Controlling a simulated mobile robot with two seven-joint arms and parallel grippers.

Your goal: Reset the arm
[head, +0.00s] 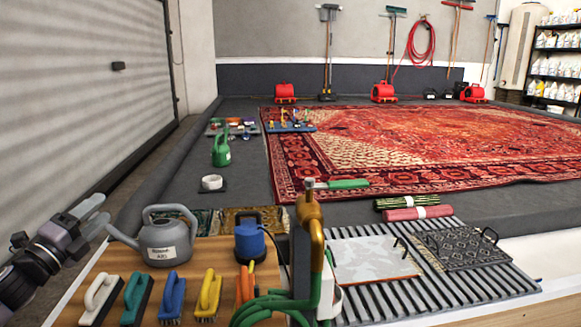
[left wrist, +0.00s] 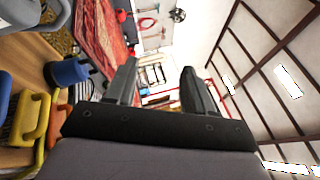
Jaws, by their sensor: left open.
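My left gripper (head: 92,217) is at the left side of the head view, raised beside the wooden bench and left of the grey watering can (head: 166,244). Its two fingers are apart with nothing between them. In the left wrist view its fingers (left wrist: 160,88) point out across the room, with empty space between them. My right gripper does not show in either view.
The bench (head: 105,258) holds several brushes (head: 168,298), a blue pump-like item (head: 249,241) and a green hose (head: 270,308) by a brass tap (head: 312,235). A slatted grate (head: 400,298) lies right. A red rug (head: 400,145) covers the floor beyond. A shutter (head: 85,90) stands left.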

